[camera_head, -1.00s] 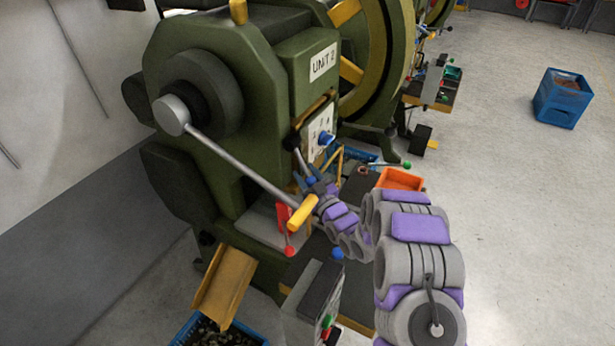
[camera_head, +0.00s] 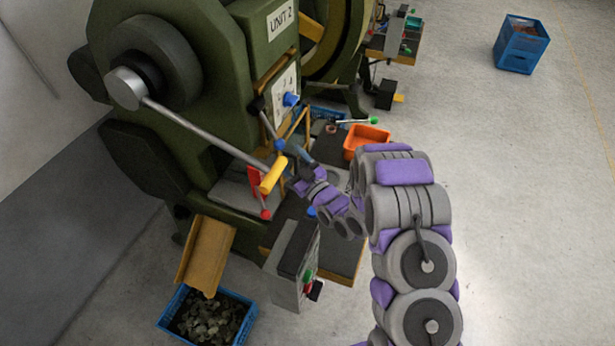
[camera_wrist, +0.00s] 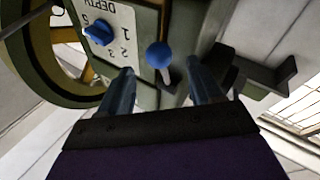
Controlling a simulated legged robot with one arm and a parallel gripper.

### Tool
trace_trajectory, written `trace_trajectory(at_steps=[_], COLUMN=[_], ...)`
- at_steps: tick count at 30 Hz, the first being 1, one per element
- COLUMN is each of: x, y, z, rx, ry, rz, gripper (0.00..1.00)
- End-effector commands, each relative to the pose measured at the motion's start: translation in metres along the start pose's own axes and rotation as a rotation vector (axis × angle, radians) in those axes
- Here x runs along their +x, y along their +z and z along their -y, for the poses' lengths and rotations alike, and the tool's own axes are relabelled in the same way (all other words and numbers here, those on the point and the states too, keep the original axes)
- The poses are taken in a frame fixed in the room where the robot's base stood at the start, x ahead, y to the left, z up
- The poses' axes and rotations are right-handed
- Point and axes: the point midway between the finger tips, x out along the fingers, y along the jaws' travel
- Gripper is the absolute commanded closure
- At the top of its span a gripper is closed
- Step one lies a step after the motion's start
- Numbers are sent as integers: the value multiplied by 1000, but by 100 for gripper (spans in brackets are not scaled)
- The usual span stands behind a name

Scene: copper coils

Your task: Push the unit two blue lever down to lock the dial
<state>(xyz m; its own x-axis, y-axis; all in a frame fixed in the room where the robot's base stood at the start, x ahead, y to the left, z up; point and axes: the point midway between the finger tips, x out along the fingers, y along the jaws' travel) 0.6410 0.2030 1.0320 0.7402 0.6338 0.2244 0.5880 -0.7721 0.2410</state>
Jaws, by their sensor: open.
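The green press labelled unit 2 (camera_head: 215,110) stands at the left. Its white dial plate carries a blue dial knob (camera_head: 291,99), which also shows in the wrist view (camera_wrist: 98,34). Below the dial, a lever with a blue ball end (camera_head: 279,145) slants down from a black knob. In the wrist view the blue ball (camera_wrist: 159,54) on its grey stem appears between the two fingers of my gripper (camera_wrist: 160,72). My gripper (camera_head: 290,151) is open and close to the ball; I cannot tell whether it touches. The fingers are partly hidden in the head view.
A long grey handle with a yellow grip (camera_head: 273,175) crosses in front of the press, close to my wrist.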

Motion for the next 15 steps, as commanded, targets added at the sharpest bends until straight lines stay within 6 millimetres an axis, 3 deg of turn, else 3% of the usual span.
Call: trace_trajectory(at_steps=[6,15], x=[-39,-73], y=[1,3], z=[0,1], rx=[0,1], ry=[1,1], rz=[3,5], gripper=[36,36])
